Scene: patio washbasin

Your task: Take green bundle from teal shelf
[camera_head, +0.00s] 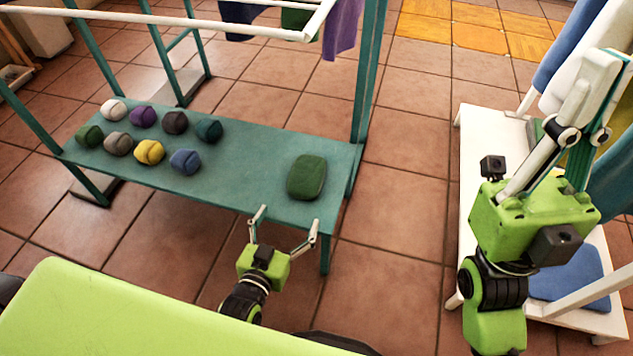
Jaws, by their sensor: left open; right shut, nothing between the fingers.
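The teal shelf (235,152) is a flat board on a teal frame. A larger dark green folded bundle (306,177) lies alone near its right end. A small round dark green bundle (89,136) sits at the far left among other rolled bundles. My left gripper (284,228) is open and empty at the shelf's front edge, just below the larger green bundle in the picture and apart from it. My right gripper (606,78) is shut and empty on the right, over the white stand and well away from the shelf.
Several rolled bundles, including a yellow one (149,152) and a blue one (185,161), fill the shelf's left half. White rails (225,27) with hanging cloths cross above it. A white stand (483,140) with a blue cloth (571,274) stands right. Shelf space left of the larger bundle is clear.

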